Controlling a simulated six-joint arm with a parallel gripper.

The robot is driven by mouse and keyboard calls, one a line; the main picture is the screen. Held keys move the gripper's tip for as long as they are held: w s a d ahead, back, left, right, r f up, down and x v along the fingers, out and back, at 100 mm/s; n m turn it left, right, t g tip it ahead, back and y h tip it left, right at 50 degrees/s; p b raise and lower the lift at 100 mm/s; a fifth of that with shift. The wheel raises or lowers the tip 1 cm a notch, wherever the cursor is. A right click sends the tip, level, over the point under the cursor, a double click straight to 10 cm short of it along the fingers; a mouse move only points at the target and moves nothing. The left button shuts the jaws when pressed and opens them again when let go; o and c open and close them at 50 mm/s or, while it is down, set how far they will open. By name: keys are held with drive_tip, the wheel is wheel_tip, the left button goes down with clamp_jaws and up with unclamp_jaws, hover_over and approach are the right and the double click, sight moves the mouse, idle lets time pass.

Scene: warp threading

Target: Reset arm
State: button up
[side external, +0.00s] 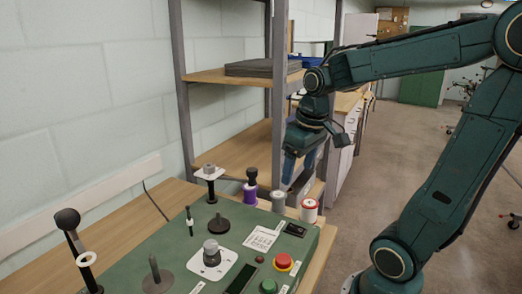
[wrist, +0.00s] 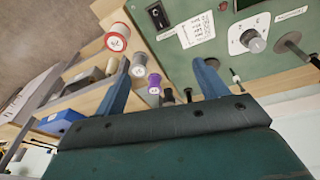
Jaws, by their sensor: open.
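My gripper (side external: 299,174) hangs beside the shelf in the side external view, above and behind the spools. Its two blue fingers are spread apart in the wrist view (wrist: 162,64), with nothing held between them. A red spool (side external: 310,209), a grey spool (side external: 278,201) and a purple spool (side external: 250,195) stand in a row at the far edge of the green panel (side external: 200,262).
The panel bears a dial (side external: 211,254), a red button (side external: 284,262), a label card (side external: 262,237) and a rocker switch (side external: 295,229). A metal-framed shelf (side external: 228,78) stands close behind my gripper. Open floor lies right.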

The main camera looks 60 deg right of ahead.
drive_tip(key=s+a+n+t, duration=0.1)
drive_tip(key=s+a, duration=0.2)
drive_tip(key=a, duration=0.2)
drive_tip(key=s+a+r+n+t+y, duration=0.1)
drive_tip(key=s+a+t, duration=0.1)
drive_tip(key=a, duration=0.3)
drive_tip(key=shift+s+a+r+n, duration=0.3)
drive_tip(key=shift+s, duration=0.1)
